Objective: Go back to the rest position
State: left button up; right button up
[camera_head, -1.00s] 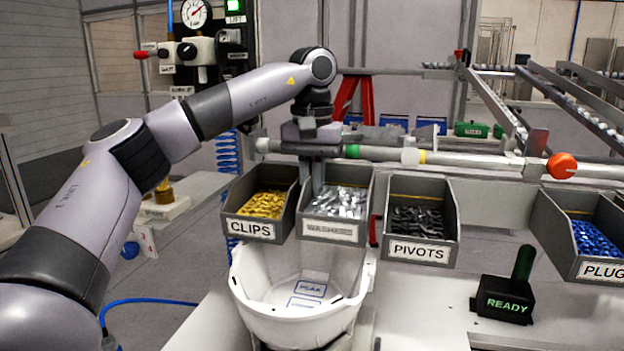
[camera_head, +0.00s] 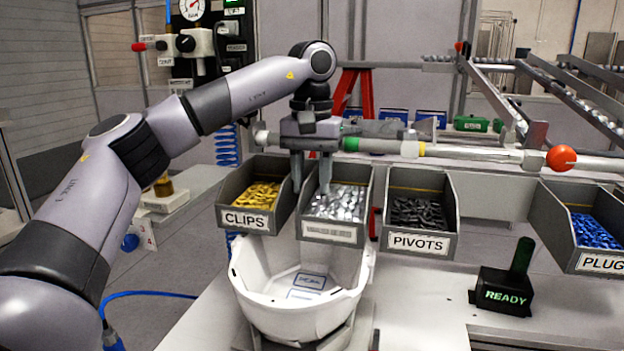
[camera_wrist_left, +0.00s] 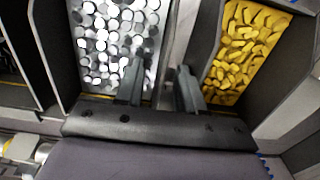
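My left gripper (camera_head: 311,185) is open and empty, pointing down over the bins. In the left wrist view its two fingers (camera_wrist_left: 161,85) stand apart with nothing between them. One finger is over the washers bin (camera_head: 331,234), which holds silver discs (camera_wrist_left: 112,45). The other is by the wall between that bin and the clips bin (camera_head: 248,222). I cannot tell whether the fingertips touch anything. My right gripper is not in view.
A white helmet shell (camera_head: 300,318) sits below these bins with a label inside. The pivots bin (camera_head: 420,243) and plugs bin (camera_head: 600,262) stand to the right. A rail with an orange-red knob (camera_head: 561,158) runs behind. A black READY box (camera_head: 503,293) is on the table.

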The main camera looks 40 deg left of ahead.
pick_arm(q)
jog(key=shift+r+p, duration=0.45)
jog(key=shift+r, duration=3)
